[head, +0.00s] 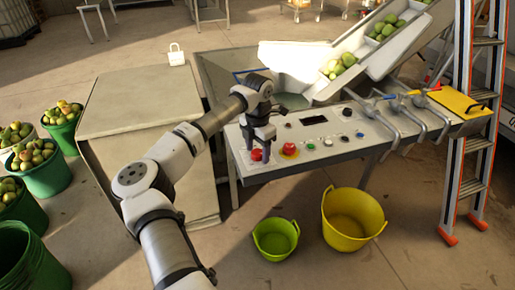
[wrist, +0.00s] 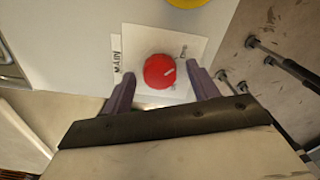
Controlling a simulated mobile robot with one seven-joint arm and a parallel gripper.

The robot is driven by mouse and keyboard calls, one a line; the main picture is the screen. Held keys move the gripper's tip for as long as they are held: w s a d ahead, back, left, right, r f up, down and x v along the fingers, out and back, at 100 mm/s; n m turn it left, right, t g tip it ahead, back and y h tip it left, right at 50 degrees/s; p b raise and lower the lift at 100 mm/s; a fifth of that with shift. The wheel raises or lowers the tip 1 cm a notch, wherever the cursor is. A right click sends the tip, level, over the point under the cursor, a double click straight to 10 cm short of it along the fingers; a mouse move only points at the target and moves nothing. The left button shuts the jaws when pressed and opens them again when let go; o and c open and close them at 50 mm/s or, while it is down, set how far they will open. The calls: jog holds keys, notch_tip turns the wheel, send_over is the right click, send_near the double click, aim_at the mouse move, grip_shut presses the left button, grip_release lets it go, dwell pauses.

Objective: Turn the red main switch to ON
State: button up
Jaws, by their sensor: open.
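The red main switch (wrist: 159,71) is a round red knob with a pale pointer line, set on a white plate (wrist: 136,38) marked MAIN. In the wrist view the pointer line aims to the upper right of the picture. My gripper (wrist: 162,80) is open, with one finger on each side of the knob and a gap showing at both sides. In the head view the red main switch (head: 256,154) sits at the left end of the control panel (head: 330,135), just under my gripper (head: 259,146). The plate's other markings are too small to read.
A red button on a yellow base (head: 289,150) is close to the right of the switch. Several small buttons and metal levers (head: 400,118) follow along the panel. A large beige box (head: 140,100) stands left. Green (head: 276,238) and yellow (head: 353,217) tubs stand on the floor in front.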

jog(key=c, duration=1)
jog(key=shift+m, duration=0.3)
jog(key=m+b, duration=0.1)
jog(key=m, duration=0.2)
jog(key=shift+m, duration=0.4)
jog(key=m, duration=1.3)
jog(key=shift+m, duration=0.4)
